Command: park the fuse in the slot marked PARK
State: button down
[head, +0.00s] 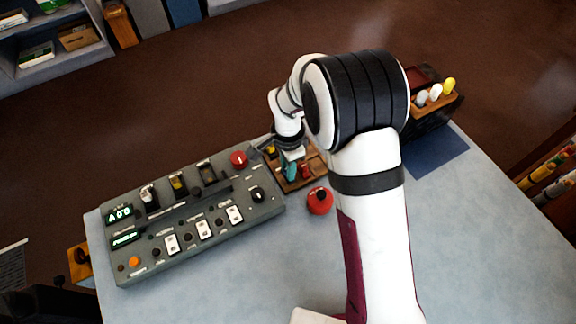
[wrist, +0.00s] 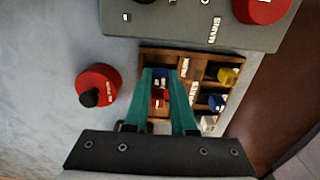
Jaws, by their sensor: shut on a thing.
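My gripper (wrist: 160,75) has two teal fingers, shut on the fuse (wrist: 158,97), which shows as a small red piece with blue and white parts next to it. The fingers point down at the left column of a wooden slotted tray (wrist: 150,53), beside the PARK label (wrist: 185,68). I cannot tell whether the fuse is down in the slot or just above it. In the head view my gripper (head: 290,165) is at the tray (head: 313,180), partly hidden by my arm.
The tray's right column holds yellow (wrist: 229,77), blue (wrist: 217,102) and white (wrist: 208,122) pieces. A grey control panel (head: 190,220) borders the tray. The front table is clear.

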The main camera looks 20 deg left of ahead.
jog(key=shift+f, duration=0.1)
dwell(0.3)
jog(key=shift+f, duration=0.4)
jog(key=shift+f, duration=0.25)
dwell(0.4)
jog(key=shift+c, duration=0.9)
grip_release()
jog(key=shift+r, duration=3.05)
